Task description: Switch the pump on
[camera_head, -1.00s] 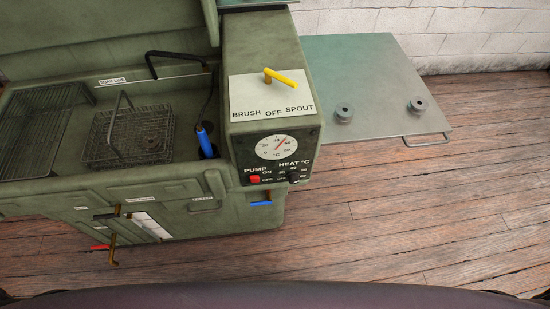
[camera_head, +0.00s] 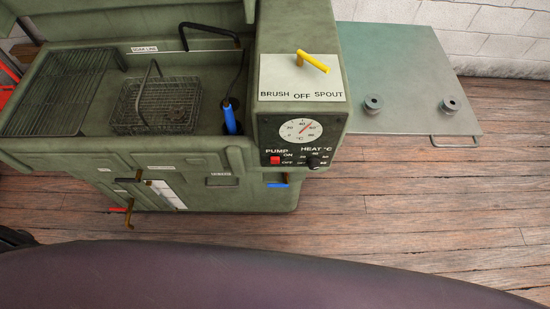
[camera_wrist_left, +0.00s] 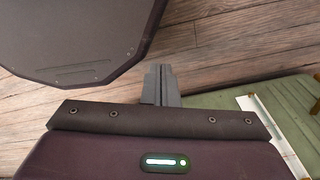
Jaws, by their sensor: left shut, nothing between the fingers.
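The pump switch (camera_head: 275,160) is a small red rocker on the dark front panel of the green parts washer (camera_head: 250,195). It sits under the word PUMP, with ON and OFF marked beside it; which way it is pressed is too small to tell. My left gripper (camera_wrist_left: 161,84) shows in the left wrist view, with its grey fingers shut together and empty. It is over the wooden floor, apart from the washer, whose green side shows at the lower right there. My right gripper is in neither view.
A round gauge (camera_head: 301,130) and a black heat knob (camera_head: 313,162) are close to the switch. A yellow lever (camera_head: 313,61) stands on top, pointing between OFF and SPOUT. A wire basket (camera_head: 155,105) and blue brush (camera_head: 230,118) are in the basin. The floor in front is clear.

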